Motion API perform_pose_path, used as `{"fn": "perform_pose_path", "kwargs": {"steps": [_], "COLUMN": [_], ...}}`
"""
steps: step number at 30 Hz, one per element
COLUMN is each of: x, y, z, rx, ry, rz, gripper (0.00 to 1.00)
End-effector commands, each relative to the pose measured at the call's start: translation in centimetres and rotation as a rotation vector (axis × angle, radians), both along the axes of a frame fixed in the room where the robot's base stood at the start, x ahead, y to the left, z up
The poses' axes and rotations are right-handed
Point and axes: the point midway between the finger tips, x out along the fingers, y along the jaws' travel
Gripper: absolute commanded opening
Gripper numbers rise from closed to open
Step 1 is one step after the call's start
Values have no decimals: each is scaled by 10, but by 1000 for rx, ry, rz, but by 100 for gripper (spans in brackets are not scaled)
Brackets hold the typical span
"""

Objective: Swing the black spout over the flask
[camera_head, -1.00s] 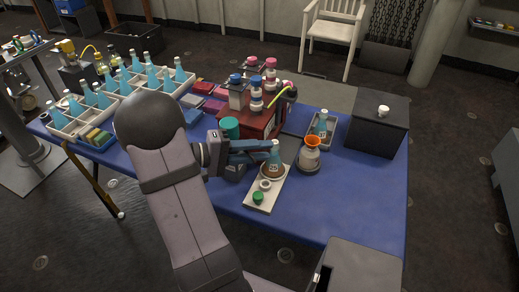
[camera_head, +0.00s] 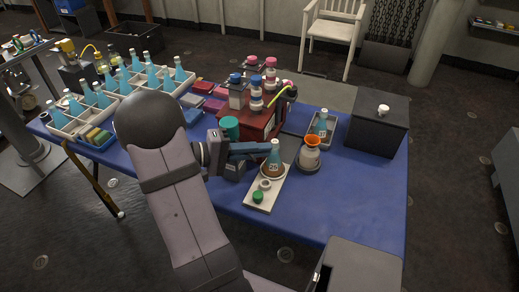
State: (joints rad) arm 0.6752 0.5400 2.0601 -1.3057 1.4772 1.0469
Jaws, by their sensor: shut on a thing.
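The flask (camera_head: 274,161) is a cone with pale blue contents or marking. It stands upright on a brown ring on the white tray (camera_head: 256,204). My gripper (camera_head: 270,148) reaches in from the left and is shut on the flask's neck; the fingertips partly hide it. The black spout (camera_head: 291,93) appears as a small dark piece by the end of a yellow tube, above the red-brown box (camera_head: 262,125) behind the flask. It is up and to the right of the flask, not over it. Its exact shape is too small to tell.
A jar with an orange funnel (camera_head: 311,143) stands just right of the flask. A small tray with a blue bottle (camera_head: 321,126) and a dark box (camera_head: 377,125) are farther right. Bottle racks fill the left. The blue table's front right is clear.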

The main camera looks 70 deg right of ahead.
Motion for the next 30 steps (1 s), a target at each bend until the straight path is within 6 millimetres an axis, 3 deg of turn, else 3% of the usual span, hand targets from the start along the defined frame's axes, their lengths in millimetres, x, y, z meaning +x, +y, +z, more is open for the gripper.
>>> {"fn": "perform_pose_path", "kwargs": {"steps": [30], "x": [-1], "y": [-5], "z": [-1], "rx": [-2], "ry": [-1], "rz": [52], "gripper": [0]}}
